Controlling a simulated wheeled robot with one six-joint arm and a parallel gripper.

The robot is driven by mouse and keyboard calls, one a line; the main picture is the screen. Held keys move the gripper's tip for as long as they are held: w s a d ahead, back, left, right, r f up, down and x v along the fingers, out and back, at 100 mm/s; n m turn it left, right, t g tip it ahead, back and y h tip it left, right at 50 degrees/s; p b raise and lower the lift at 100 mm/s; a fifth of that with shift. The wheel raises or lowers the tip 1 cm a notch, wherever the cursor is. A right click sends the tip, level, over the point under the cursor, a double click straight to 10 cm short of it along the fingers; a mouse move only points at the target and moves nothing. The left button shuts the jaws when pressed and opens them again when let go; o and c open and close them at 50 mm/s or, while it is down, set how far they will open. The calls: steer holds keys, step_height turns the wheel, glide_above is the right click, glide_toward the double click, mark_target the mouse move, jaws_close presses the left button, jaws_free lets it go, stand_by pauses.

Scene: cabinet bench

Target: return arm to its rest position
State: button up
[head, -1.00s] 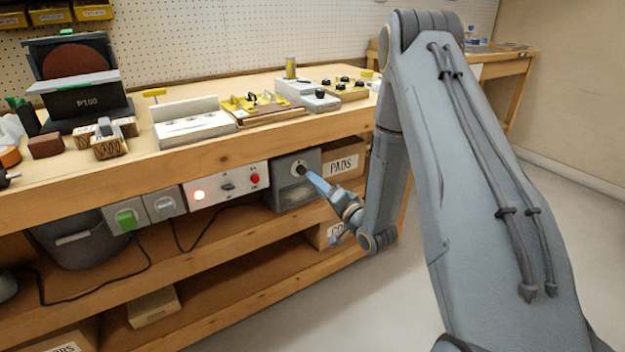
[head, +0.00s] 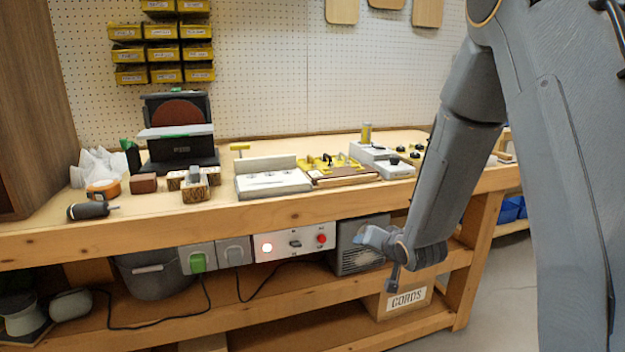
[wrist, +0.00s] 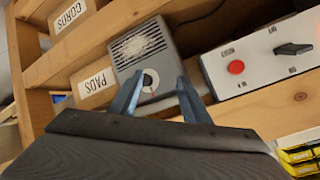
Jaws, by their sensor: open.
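My gripper (wrist: 158,100) is open in the wrist view, its two blue-grey fingers apart with nothing between them. Beyond the fingertips is a grey box (wrist: 142,45) with a vented face and a round dark knob or socket. In the head view my gripper (head: 377,242) is in front of the bench's lower front, overlapping the right part of the grey box (head: 350,258). My arm runs up to the right from it. The fingertips are small and partly hidden there.
The wooden bench (head: 200,225) has a white control panel (head: 292,242) with a lit red lamp, a switch and a red button. A disc sander (head: 180,130) and fixtures stand on top. A CORDS box (head: 405,301) is on the shelf below. Floor is clear at right.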

steer(key=s+a+r+n+g+h, duration=0.15)
steer(key=s+r+g, duration=0.25)
steer(key=s, duration=0.9)
steer(key=s+a+r+n+g, duration=0.3)
steer(key=s+g, duration=0.1)
steer(key=s, duration=0.9)
steer(key=s+a+r+n+g, duration=0.2)
steer(key=s+r+n+g, duration=0.15)
steer(key=s, duration=0.95)
steer(key=d+r+m+p, duration=0.4)
steer(key=d+r+p, duration=0.5)
steer(key=p, duration=1.2)
step_height(320, 180, up, 3)
steer(key=shift+w+d+f+h, duration=0.1)
steer(key=shift+w+d+h, duration=0.15)
steer(key=shift+w+h, duration=0.15)
